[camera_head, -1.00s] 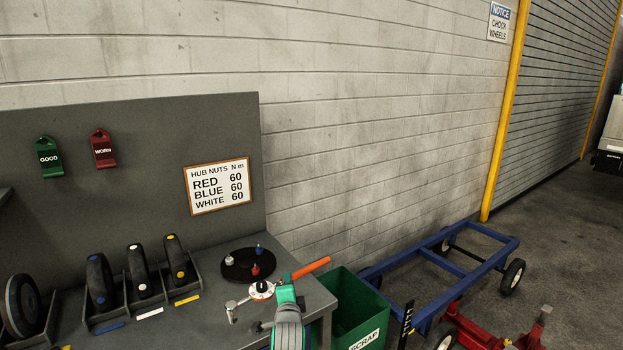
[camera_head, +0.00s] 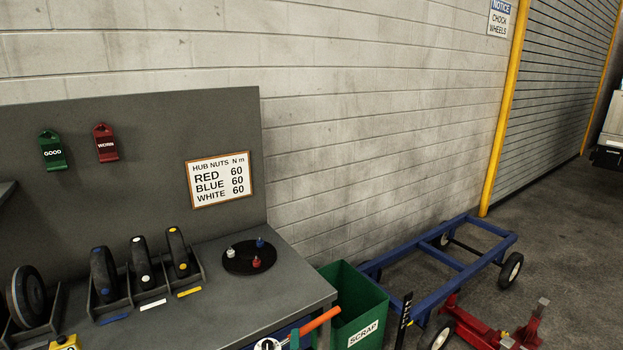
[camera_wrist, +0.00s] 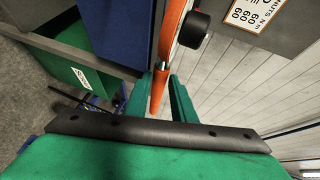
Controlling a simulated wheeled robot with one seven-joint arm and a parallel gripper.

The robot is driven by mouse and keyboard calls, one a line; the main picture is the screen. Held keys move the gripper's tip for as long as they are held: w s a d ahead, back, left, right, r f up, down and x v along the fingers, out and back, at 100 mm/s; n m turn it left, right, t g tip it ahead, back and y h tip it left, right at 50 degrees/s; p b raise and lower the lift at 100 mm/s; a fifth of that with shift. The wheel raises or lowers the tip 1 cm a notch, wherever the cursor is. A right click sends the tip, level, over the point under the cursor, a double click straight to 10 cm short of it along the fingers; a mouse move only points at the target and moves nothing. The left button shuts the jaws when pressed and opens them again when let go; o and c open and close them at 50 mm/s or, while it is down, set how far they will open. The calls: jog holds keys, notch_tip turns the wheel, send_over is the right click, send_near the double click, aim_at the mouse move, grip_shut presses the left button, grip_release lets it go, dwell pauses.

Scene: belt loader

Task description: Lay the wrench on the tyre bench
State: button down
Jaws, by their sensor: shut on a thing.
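The wrench has an orange handle (camera_head: 319,321) and a white dial (camera_head: 267,344), at the bottom edge of the head view. The rest of it is cut off there. My gripper (camera_head: 295,340), green, is shut on it beside the dial. In the wrist view the orange wrench (camera_wrist: 172,45) runs between the green fingers of my gripper (camera_wrist: 158,95), with a dark round knob beside it. The grey tyre bench (camera_head: 215,300) lies behind the wrench in the head view. The wrench appears at the bench's front edge, apart from the top; the exact gap is unclear.
Several small tyres stand in racks (camera_head: 152,283) along the bench's back. A black disc (camera_head: 236,262) with coloured nuts lies at the right. A green scrap bin (camera_head: 345,316) and a blue trolley (camera_head: 455,278) stand right of the bench.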

jog(key=s+d+f, duration=0.2)
jog(key=s+f, duration=0.8)
jog(key=s, duration=0.1)
jog(key=s+d+f, duration=0.2)
jog(key=s+f, duration=0.9)
jog(key=shift+d+f+h, duration=0.2)
jog(key=shift+f+h, duration=0.05)
jog(key=shift+h, duration=0.15)
